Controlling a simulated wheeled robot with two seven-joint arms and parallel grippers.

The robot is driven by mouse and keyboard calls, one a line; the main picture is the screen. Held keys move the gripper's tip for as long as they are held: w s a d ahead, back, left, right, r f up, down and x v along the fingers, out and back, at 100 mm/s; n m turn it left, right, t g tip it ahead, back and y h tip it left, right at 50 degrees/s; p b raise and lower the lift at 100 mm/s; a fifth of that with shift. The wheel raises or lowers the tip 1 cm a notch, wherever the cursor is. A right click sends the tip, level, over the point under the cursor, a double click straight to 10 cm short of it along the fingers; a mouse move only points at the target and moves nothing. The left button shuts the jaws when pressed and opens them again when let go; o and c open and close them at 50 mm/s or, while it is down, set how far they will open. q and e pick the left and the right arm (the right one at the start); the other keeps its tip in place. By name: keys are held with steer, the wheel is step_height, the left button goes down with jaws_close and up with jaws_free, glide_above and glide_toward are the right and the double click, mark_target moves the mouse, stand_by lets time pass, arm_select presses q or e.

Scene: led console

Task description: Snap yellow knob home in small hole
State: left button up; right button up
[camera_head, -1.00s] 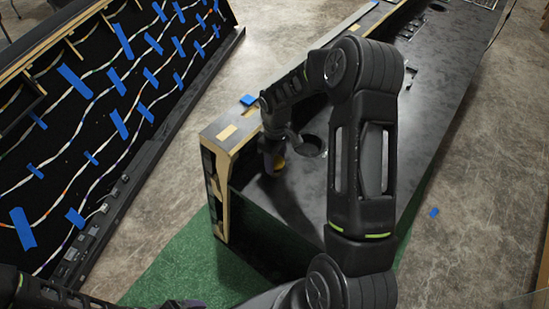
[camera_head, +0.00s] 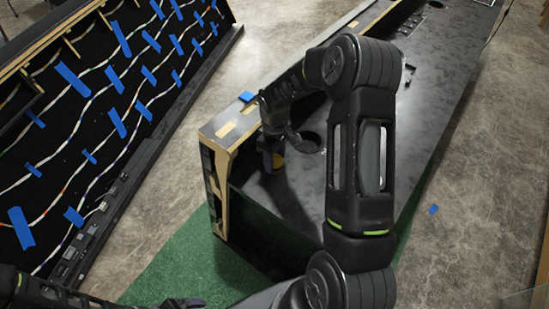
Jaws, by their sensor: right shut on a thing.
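I cannot tell whether the knob touches the panel. The small hole is not visible; the hand may cover it. A larger round dark hole (camera_head: 309,142) lies just right of the gripper.
The console's wooden edge (camera_head: 228,133) rises left of the right gripper. A second panel with light strips and blue tape (camera_head: 75,120) leans at the left. Green carpet (camera_head: 195,260) lies under the console. A blue tape piece (camera_head: 433,209) lies on the concrete floor at the right.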

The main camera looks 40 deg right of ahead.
steer(key=shift+f+b, duration=0.85)
steer(key=shift+f, duration=0.15)
stand_by(0.6)
stand_by(0.3)
steer(key=o, duration=1.4)
steer(key=shift+r, duration=0.1)
